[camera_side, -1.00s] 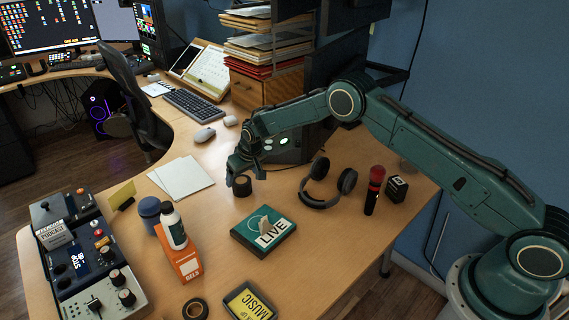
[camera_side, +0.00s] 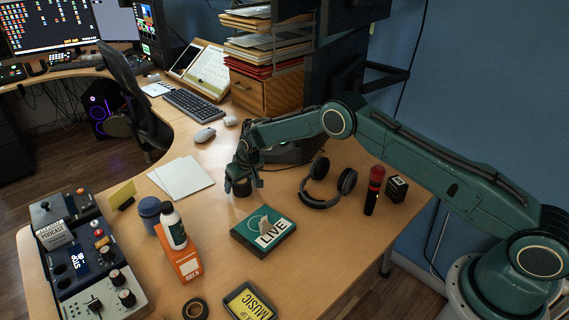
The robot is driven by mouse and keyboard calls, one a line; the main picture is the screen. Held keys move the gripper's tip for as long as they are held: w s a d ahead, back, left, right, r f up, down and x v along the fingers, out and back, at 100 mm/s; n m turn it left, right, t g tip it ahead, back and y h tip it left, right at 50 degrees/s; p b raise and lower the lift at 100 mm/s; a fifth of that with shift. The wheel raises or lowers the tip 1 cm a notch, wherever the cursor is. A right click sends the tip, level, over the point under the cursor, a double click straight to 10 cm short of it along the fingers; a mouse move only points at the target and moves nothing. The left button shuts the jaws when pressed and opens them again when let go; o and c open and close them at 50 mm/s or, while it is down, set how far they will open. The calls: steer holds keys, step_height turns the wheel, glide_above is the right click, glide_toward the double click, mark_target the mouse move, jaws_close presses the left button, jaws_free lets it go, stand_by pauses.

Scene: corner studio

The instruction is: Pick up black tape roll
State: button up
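A black tape roll (camera_side: 195,309) with a tan core lies flat at the front edge of the desk. A small, dark, round object (camera_side: 242,188) stands on the desk farther back; I cannot tell whether it is also a tape roll. My gripper (camera_side: 242,184) points down over this object. Its fingers are spread, one on each side of it, and look open. The fingers partly hide the object, and contact cannot be made out.
A teal LIVE box (camera_side: 250,238) lies in front of my gripper. Headphones (camera_side: 327,184) and a red-topped microphone (camera_side: 374,190) stand to the right. White papers (camera_side: 183,178) lie to the left. An orange box (camera_side: 182,258) with a bottle (camera_side: 173,226) is at front left.

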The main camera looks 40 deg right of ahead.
steer(key=c, duration=1.1)
steer(key=shift+o, duration=0.2)
steer(key=shift+r, duration=0.1)
step_height(320, 180, up, 20)
stand_by(0.3)
